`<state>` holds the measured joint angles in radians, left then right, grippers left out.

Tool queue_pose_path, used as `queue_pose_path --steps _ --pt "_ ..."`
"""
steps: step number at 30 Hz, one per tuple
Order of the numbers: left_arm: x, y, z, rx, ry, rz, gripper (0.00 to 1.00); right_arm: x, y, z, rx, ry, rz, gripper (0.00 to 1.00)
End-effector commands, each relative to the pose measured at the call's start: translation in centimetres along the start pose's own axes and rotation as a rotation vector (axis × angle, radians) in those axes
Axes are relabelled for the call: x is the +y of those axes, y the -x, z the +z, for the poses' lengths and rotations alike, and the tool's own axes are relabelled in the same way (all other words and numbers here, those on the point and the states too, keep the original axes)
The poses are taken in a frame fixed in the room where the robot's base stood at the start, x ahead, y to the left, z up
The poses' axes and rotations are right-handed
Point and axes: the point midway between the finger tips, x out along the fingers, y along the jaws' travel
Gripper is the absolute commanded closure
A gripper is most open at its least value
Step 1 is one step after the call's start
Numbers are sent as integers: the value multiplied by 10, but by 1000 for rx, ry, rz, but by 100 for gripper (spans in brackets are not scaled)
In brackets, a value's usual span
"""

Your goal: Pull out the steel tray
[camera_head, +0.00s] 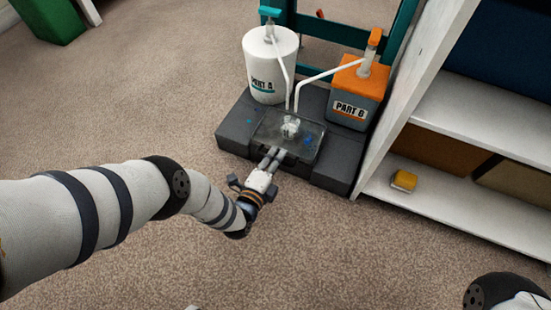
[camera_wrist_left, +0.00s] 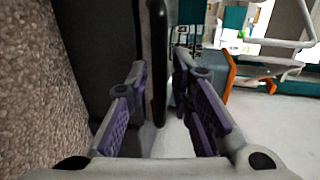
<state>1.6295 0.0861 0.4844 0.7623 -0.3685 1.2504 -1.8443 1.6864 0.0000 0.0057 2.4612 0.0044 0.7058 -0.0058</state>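The steel tray (camera_head: 268,131) is a dark, shiny flat tray in the dark grey base of the resin station, with a small clear cup (camera_head: 290,126) standing on it. My left gripper (camera_head: 274,154) is at the tray's front edge, pointing toward the station. In the left wrist view my left gripper (camera_wrist_left: 160,75) has its two purple-padded fingers apart. A dark, rounded bar (camera_wrist_left: 159,50), apparently the tray's front edge or handle, stands between them, with a gap visible on the right side. My right gripper is out of view; only part of my right arm shows at lower right.
A white PART A container (camera_head: 268,70) and a grey-orange PART B container (camera_head: 355,95) with pumps stand behind the tray on the base (camera_head: 236,128). A white shelf (camera_head: 450,215) with a yellow object (camera_head: 403,180) is close on the right. Carpet in front is clear.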

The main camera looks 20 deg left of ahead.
Motion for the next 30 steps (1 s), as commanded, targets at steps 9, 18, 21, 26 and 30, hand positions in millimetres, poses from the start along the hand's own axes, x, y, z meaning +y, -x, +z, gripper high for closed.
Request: queue_pose_path --steps 9,18,21,26,30 --pt "1 2 0 0 0 1 100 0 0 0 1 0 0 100" --pt "11 69 -1 2 0 5 100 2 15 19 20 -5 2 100" --pt "18 94 -1 2 0 4 100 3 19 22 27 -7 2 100" --pt "25 121 0 1 0 2 100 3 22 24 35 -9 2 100" --pt "27 129 0 0 1 1 100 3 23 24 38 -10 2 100"
